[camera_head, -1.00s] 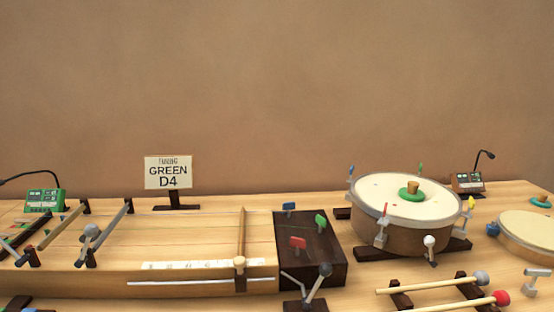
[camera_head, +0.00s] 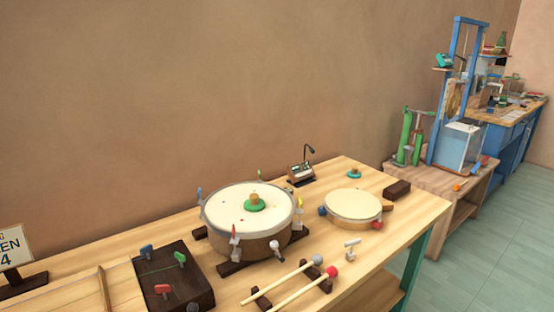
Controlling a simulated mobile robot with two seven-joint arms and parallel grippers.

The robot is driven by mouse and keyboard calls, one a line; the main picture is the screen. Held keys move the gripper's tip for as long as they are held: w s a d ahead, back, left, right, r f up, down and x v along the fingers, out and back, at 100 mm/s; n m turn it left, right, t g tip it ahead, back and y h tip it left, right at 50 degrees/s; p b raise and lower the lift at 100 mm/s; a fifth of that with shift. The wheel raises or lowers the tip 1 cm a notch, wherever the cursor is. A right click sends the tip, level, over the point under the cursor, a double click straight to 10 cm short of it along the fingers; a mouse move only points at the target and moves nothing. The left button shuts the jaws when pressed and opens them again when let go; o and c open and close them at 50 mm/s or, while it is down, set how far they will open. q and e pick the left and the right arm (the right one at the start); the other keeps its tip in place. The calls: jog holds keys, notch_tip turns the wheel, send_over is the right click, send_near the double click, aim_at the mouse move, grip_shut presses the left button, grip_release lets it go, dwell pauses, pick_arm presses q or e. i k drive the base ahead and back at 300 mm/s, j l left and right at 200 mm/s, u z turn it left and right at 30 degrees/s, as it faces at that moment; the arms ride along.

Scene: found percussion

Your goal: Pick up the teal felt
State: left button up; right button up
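A small teal disc (camera_head: 354,174) with a tan knob on top lies near the back right of the wooden table; it looks like the teal felt. A similar green disc (camera_head: 254,204) with a tan knob sits on the large drum (camera_head: 226,210). Another teal item (camera_head: 444,60) rests on a high shelf of the blue frame, too small to make out. Neither of my grippers is in view.
A small round drum (camera_head: 352,206) stands just in front of the teal disc, with a dark block (camera_head: 397,190) to its right. A device with a bent lamp (camera_head: 301,172) stands to its left. Mallets (camera_head: 290,285) lie in front. A low wooden stand (camera_head: 440,190) is beyond the table.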

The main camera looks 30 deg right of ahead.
aim_at(354, 173)
jog(key=z, duration=1.55)
jog(key=i+l+z, duration=0.35)
jog(key=l, duration=0.25)
jog(key=i+l+z, duration=0.35)
jog(key=i+l, duration=0.15)
jog(key=i+l+z, duration=0.25)
jog(key=i, duration=0.25)
jog(key=i+z, duration=0.3)
jog(key=i, duration=1.4)
jog(key=i+u, duration=0.2)
jog(key=i, duration=0.3)
jog(key=i+l+u, duration=0.25)
jog(key=i, duration=0.3)
